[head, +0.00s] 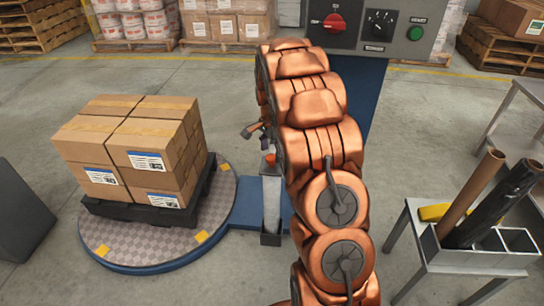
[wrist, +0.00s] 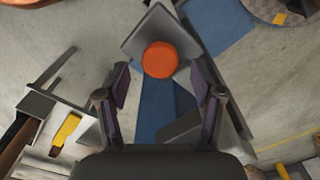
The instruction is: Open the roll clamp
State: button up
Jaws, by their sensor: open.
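An orange round knob (wrist: 160,60), apparently the roll clamp, sits on a square grey plate (wrist: 155,28) in the wrist view. In the head view a small part of the orange knob (head: 270,158) shows at the top of a grey post (head: 271,205), beside my arm. My gripper (wrist: 158,70) is open, with one finger on each side of the knob in the wrist view. The fingers appear apart from it; the gap in depth cannot be told. In the head view my arm hides most of my gripper (head: 254,131).
A turntable (head: 160,262) carries stacked cartons (head: 135,140) on a dark pallet, left of the post. A control panel (head: 375,30) stands behind my arm. A grey stand (head: 475,258) with upright rolls (head: 470,190) is at the right. Floor between is clear.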

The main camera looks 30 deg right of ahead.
jog(key=shift+f, duration=1.2)
jog(key=shift+c, duration=0.4)
grip_shut()
